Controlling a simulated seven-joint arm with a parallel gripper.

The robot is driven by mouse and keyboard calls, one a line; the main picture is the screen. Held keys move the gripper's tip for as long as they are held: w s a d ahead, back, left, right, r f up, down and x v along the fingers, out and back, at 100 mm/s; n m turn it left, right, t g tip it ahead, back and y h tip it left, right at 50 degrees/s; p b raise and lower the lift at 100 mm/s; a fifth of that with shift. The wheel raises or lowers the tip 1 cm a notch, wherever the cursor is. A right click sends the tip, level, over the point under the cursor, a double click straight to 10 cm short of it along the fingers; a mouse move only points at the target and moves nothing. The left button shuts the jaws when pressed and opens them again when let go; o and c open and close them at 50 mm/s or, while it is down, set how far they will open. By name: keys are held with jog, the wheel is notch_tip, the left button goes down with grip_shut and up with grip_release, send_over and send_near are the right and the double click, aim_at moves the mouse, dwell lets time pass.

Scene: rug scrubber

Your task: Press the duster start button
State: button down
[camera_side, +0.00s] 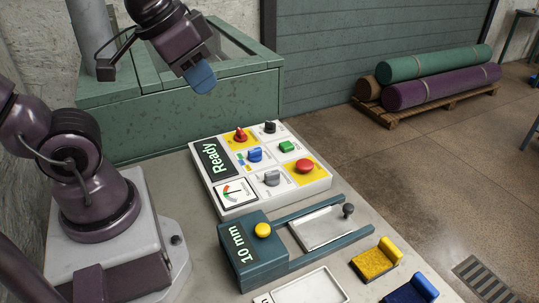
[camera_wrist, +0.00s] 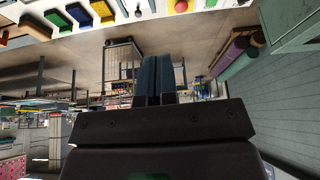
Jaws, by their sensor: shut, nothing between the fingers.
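A white control panel (camera_side: 222,203) lies on the table, with a black screen (camera_side: 215,158) reading "Ready". It carries a square green button (camera_side: 287,146), a red mushroom button (camera_side: 304,166) on yellow, a red knob (camera_side: 240,134) on yellow, and blue, grey and black knobs. A teal box (camera_side: 250,265) marked "10 mm" in front has a round yellow button (camera_side: 263,230). I cannot read which button is the duster start. My gripper (camera_side: 203,80) is shut and empty, above and behind the panel, touching nothing. Its blue fingers (camera_wrist: 157,80) meet in the wrist view.
A sliding tray with a dark knob (camera_side: 348,210) sits beside the teal box. Yellow (camera_side: 375,262) and blue-handled (camera_side: 425,286) brushes lie at the front right. A green machine housing (camera_side: 190,110) stands behind the panel. Air above the panel is clear.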

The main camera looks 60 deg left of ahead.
jog(key=w+a+f+n+g, duration=0.1)
jog(key=w+a+f+g, duration=0.1)
jog(key=w+a+f, duration=0.15)
jog(key=m+t, duration=0.6)
jog(key=m, duration=0.3)
send_over(287, 146)
notch_tip(287, 146, down, 14)
jog(key=shift+y, duration=0.4)
jog(key=shift+f, duration=0.1)
jog(key=shift+f, duration=4.35)
jog(key=shift+f, duration=0.15)
jog(key=shift+f, duration=0.25)
